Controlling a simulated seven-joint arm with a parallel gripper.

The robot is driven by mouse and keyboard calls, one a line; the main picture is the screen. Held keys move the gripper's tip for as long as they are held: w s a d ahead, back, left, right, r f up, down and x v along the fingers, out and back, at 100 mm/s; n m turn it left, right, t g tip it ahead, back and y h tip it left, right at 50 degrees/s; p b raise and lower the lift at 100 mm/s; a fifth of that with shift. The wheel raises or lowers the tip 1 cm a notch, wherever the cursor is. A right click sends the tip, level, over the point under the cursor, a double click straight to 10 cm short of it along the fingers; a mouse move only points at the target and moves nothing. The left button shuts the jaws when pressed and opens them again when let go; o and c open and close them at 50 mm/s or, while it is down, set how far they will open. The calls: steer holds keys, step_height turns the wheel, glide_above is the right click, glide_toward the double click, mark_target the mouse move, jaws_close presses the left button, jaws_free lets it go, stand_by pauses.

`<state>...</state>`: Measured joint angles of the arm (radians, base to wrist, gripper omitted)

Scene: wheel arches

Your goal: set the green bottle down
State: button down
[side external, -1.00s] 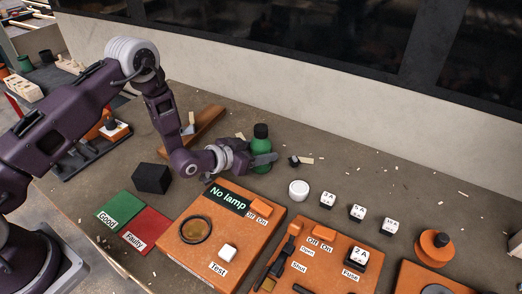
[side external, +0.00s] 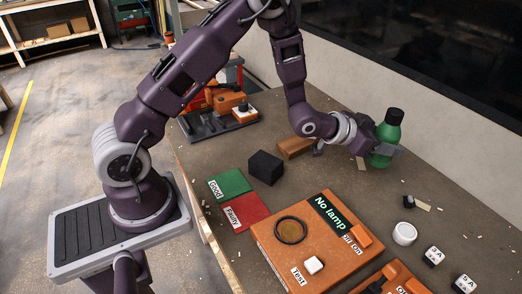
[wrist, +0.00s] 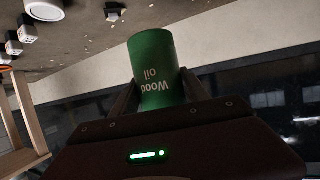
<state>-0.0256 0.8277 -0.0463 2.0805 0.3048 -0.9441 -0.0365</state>
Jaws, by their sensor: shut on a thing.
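The green bottle (side external: 384,146) with a black cap stands upright at the far side of the bench, near the wall, in the side external view. My gripper (side external: 382,149) reaches it from the left and is shut around its body. I cannot tell whether its base touches the bench. In the wrist view the bottle (wrist: 152,62) sits between my gripper's fingers (wrist: 160,92), with "Wood oil" lettering appearing upside down.
A wooden block (side external: 294,148) and a black cube (side external: 265,167) lie left of the bottle. A green "Good" mat (side external: 232,184), a red "Faulty" mat (side external: 246,211) and an orange "No lamp" tester (side external: 275,256) are nearer. A white round cap (side external: 404,233) and labelled fuse cubes (side external: 434,256) lie right.

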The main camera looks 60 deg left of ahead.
steer(key=s+a+r+n+y, duration=0.4)
steer(key=s+a+r, duration=0.2)
steer(key=a+r, duration=0.35)
steer(key=s+a+f+n+g+y, duration=0.25)
steer(key=a+f+n+y, duration=0.2)
steer(key=a+f, duration=0.3)
steer(key=s+a+f+n+g+y, duration=0.1)
steer(key=s+a+f+n+y, duration=0.25)
steer(key=a+f+y, duration=0.35)
steer(key=s+a+f+n+g, duration=0.1)
steer(key=s+a+n+g, duration=0.1)
steer(key=s+a, duration=0.1)
steer(key=s+a+f+n+g+y, duration=0.1)
steer(key=s+a+n+g, duration=0.1)
steer(key=s+a+n, duration=0.1)
steer(key=s+a+f+n+g, duration=0.2)
steer(key=s+a+g, duration=0.1)
steer(key=s, duration=0.4)
steer(key=shift+s+a+y, duration=0.1)
steer(key=shift+a+y, duration=0.15)
steer(key=shift+a, duration=0.4)
steer(key=shift+s+a+f+n, duration=0.1)
steer(key=shift+f+n, duration=0.05)
steer(key=shift+f, duration=0.4)
steer(key=shift+s+f+n, duration=0.1)
steer(key=shift+f+n, duration=0.05)
steer(key=shift+f, duration=0.6)
